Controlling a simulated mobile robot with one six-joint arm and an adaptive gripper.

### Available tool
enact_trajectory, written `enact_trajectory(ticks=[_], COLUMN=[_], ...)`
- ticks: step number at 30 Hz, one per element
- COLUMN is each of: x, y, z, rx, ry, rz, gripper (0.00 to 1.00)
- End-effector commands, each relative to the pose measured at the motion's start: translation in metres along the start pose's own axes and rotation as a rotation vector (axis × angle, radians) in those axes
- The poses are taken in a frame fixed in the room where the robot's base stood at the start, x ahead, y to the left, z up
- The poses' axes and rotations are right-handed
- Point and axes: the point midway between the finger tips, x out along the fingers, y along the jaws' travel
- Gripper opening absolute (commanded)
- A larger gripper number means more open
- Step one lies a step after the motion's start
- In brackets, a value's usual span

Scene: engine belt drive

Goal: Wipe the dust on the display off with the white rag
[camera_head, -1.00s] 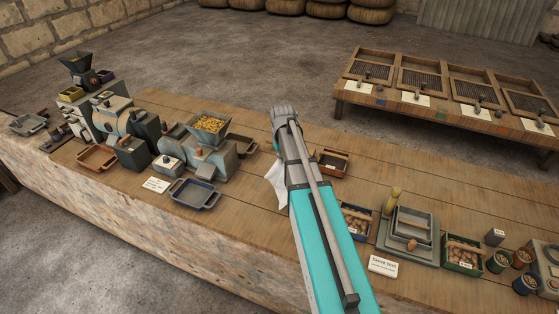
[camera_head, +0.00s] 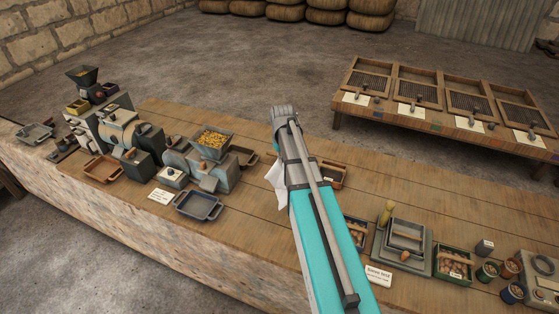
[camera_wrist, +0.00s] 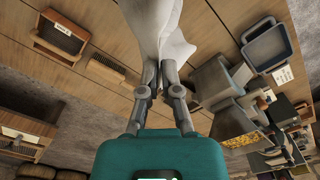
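My gripper (camera_wrist: 160,72) is shut on the white rag (camera_wrist: 158,28), which hangs from its fingertips in the wrist view. In the head view my arm hides the fingers, and only a strip of the rag (camera_head: 276,184) shows to the left of the arm. The rag appears to be above the wooden bench (camera_head: 255,215), apart from the machines. I cannot make out a display or any dust on one in either view.
The grey mill with a hopper of yellow grain (camera_head: 212,141) and a blue-grey tray (camera_head: 200,206) stand left of my arm. Stacked sieves (camera_head: 403,243) and boxes of goods stand to the right. A low table with framed screens (camera_head: 448,112) is behind.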

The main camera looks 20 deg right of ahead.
Motion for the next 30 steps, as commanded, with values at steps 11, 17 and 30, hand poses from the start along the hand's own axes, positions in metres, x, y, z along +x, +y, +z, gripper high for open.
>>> enact_trajectory(ticks=[11,17,30], x=[0.009,0.024,0.027], y=[0.0,0.0,0.0], z=[0.0,0.0,0.0], rx=[0.0,0.0,0.0], ry=[0.0,0.0,0.0], rz=[0.0,0.0,0.0], gripper=[0.0,0.0,0.0])
